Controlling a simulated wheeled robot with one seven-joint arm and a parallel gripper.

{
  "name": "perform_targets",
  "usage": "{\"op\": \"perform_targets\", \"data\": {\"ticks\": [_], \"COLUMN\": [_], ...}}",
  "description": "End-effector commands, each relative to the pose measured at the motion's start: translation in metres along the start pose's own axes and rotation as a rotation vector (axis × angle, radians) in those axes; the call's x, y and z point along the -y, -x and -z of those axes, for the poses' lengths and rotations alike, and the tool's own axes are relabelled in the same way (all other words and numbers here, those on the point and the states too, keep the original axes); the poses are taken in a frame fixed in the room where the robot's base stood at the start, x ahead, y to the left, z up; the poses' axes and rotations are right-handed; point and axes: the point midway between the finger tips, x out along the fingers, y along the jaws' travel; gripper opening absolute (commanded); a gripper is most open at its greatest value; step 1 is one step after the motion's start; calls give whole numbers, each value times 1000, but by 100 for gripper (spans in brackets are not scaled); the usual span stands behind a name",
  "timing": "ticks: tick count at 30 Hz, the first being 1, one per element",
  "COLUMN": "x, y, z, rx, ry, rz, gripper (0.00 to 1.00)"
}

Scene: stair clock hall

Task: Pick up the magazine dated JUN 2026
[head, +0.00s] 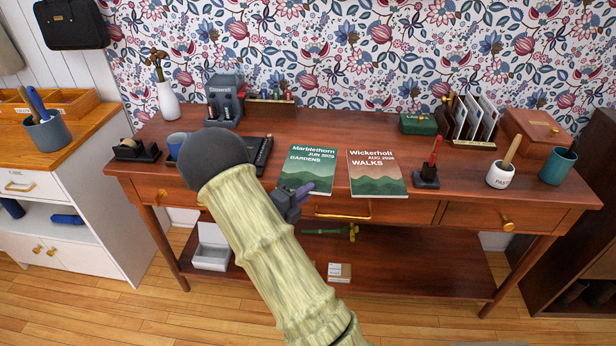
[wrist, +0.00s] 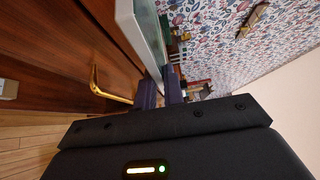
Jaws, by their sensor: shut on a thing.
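The Marblethorn GARDENS magazine (head: 310,166), green with hills on its cover, is at the middle of the desk near its front edge. Its date line begins JUN; the year is too small to read surely. My gripper (head: 304,191) is at its front edge, shut on it. In the wrist view the magazine (wrist: 148,30) runs into the space between my two dark fingers (wrist: 162,92). I cannot tell whether it is clear of the desktop. The Wickerholt WALKS magazine (head: 376,172), orange and green, dated AUG, lies just to the right, apart from it.
A pen stand (head: 427,174), a white pot (head: 499,174) and a teal cup (head: 557,166) stand to the right. A dark tray (head: 260,152) is left of the magazines. A drawer handle (head: 343,214) projects below the desk edge; the wrist view also shows a handle (wrist: 104,86).

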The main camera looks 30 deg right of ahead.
Motion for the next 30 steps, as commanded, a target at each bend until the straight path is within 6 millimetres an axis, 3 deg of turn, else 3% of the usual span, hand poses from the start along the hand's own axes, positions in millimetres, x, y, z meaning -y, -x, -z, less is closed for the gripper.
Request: {"op": "perform_targets", "data": {"ticks": [7, 19, 30], "x": [20, 92, 100], "y": [0, 0, 0], "z": [0, 0, 0], "rx": [0, 0, 0], "ry": [-4, -4, 0], "rz": [1, 0, 0], "gripper": [0, 0, 0]}}
